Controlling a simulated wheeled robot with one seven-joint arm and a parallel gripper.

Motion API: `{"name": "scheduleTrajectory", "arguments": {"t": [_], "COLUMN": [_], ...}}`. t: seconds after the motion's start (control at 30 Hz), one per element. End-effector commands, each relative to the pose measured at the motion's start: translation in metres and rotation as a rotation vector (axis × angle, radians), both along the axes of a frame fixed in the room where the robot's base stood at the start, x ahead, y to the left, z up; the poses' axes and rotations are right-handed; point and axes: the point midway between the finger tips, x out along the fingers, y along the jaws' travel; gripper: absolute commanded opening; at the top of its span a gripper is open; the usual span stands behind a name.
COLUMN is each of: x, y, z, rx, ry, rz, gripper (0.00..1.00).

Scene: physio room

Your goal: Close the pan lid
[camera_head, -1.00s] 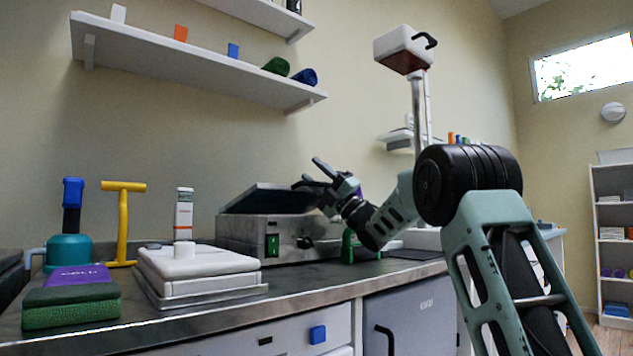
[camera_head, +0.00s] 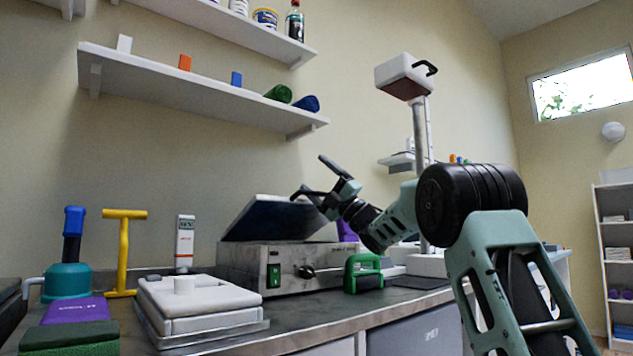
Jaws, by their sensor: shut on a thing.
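The pan lid (camera_head: 272,221) is a dark flat panel on top of a steel pan unit (camera_head: 240,268) with a green switch and a black knob. The lid stands tilted open, its right side raised above the unit. My gripper (camera_head: 312,178) is at the lid's raised upper right edge, shut on the lid. One finger lies at the edge and the other sticks up above it. The exact contact is too small to make out.
A white box with a round knob (camera_head: 195,300) stands in front at left. A yellow T-shaped tool (camera_head: 123,250) and a teal-based device (camera_head: 68,280) are farther left. A shelf (camera_head: 190,90) hangs above.

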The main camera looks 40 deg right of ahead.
Motion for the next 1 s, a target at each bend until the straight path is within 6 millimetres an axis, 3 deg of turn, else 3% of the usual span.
{"name": "scheduleTrajectory", "arguments": {"t": [0.03, 1.0], "x": [-0.009, -0.046], "y": [-0.005, -0.032], "z": [0.003, -0.044], "rx": [-0.005, -0.007], "ry": [-0.022, -0.020], "rz": [-0.009, -0.013], "gripper": [0.62, 0.72]}}
